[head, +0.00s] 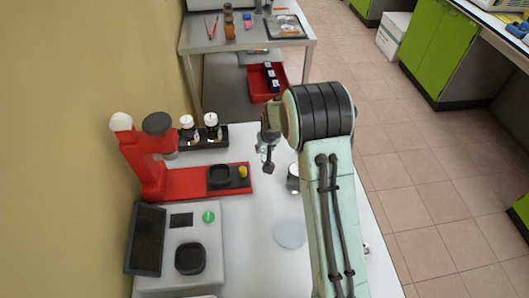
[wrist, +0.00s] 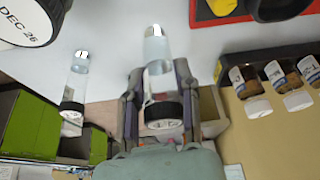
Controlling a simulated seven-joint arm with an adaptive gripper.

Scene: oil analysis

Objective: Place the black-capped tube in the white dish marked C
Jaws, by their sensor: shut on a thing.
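My gripper (wrist: 160,98) is shut on the black-capped tube, a clear tube (wrist: 157,50) with a ribbed black cap (wrist: 163,112) between the fingers. In the head view, my gripper (head: 268,164) is over the white table, left of my arm; the held tube is mostly hidden there. A pale round dish (head: 290,233) lies flat on the table, nearer the camera than the gripper. I cannot read a letter on it, and it does not show in the wrist view.
A second clear tube (wrist: 76,75) stands left of the held one in the wrist view. A red instrument (head: 205,180), a dark rack of bottles (head: 216,136) and a grey device (head: 188,235) with a screen are on the left.

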